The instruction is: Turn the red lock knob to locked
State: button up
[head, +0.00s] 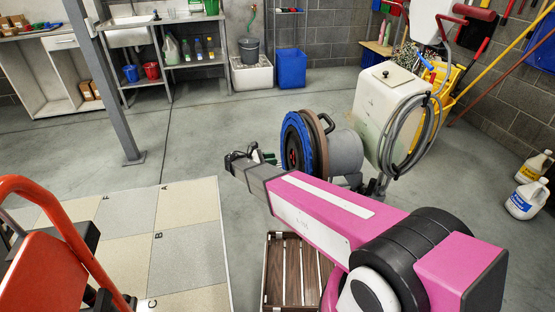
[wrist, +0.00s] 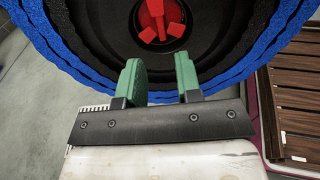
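The red lock knob (wrist: 158,20) sits at the centre of the round black pad holder in the wrist view, with prongs spreading from its middle. A blue pad (wrist: 262,45) rings the holder. In the head view the blue pad (head: 287,128) stands on edge on the tipped-back floor machine, and the knob shows as a small dark red spot. My gripper (wrist: 159,68) has two green fingers set apart with nothing between them. The fingertips lie below the knob in the wrist view, in front of the pad's lower part, not around the knob. In the head view my gripper is partly hidden by its own arm.
A slatted wooden crate (head: 290,270) stands on the floor beneath my arm. The machine's white tank (head: 385,105) with a coiled grey hose is behind the pad. A lettered tile platform (head: 190,255) lies left. Open floor (head: 215,120) extends behind my gripper.

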jog(key=shift+x, duration=4.9)
jog(key=shift+c, duration=0.3)
grip_shut()
